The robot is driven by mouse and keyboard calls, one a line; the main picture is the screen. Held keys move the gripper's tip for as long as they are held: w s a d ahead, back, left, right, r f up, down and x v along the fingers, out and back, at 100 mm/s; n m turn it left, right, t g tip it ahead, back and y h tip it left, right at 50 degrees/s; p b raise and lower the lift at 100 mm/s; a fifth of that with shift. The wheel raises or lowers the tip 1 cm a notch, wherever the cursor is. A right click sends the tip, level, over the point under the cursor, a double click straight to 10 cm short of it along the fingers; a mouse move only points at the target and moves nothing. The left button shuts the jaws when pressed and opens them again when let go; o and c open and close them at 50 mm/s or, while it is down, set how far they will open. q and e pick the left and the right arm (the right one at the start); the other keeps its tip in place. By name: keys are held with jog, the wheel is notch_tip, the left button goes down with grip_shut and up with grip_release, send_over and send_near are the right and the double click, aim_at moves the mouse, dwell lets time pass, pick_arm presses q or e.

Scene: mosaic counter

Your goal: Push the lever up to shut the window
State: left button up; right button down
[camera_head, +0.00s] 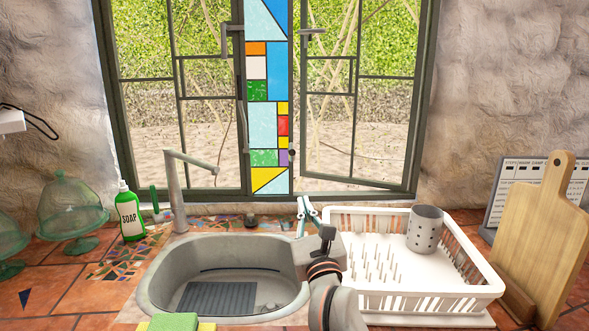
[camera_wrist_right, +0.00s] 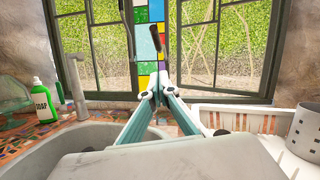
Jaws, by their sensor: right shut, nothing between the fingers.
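The window has a left pane (camera_head: 210,100) and a right pane (camera_head: 355,100) with a stained-glass strip (camera_head: 268,90) between them. The right pane's lower edge stands out at an angle to the frame, so it looks ajar. A grey lever handle (camera_head: 312,32) sits high by the right pane, and another handle (camera_head: 232,30) is high on the left. In the right wrist view a dark lever (camera_wrist_right: 154,37) stands above the fingertips; I cannot tell which handle it is. My right gripper (camera_head: 306,208) is shut and empty, below the window and apart from both handles. My left gripper is out of view.
A sink (camera_head: 155,285) with a faucet (camera_head: 177,195) lies below the window. A white dish rack (camera_head: 485,285) holding a grey cup (camera_head: 425,229) is right of my arm. A soap bottle (camera_head: 130,212) stands left. A cutting board (camera_head: 545,240) leans at right.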

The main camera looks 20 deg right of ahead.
send_near(292, 159)
jog(key=w+d+f, duration=0.1)
jog(key=w+f, duration=0.1)
jog(key=w, duration=0.2)
jog(key=shift+w+r+p, duration=0.3)
jog(key=shift+r+p, duration=0.1)
jog(key=shift+r, duration=0.2)
jog(key=shift+w+r+p, duration=0.35)
jog(key=shift+r, duration=0.2)
jog(key=shift+w+r, duration=0.25)
jog(key=shift+r, duration=0.2)
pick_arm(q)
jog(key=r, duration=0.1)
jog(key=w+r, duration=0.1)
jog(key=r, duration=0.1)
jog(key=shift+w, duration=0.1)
pick_arm(e)
jog(key=shift+w, duration=0.1)
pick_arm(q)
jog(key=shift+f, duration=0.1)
pick_arm(e)
jog(key=shift+r, duration=0.1)
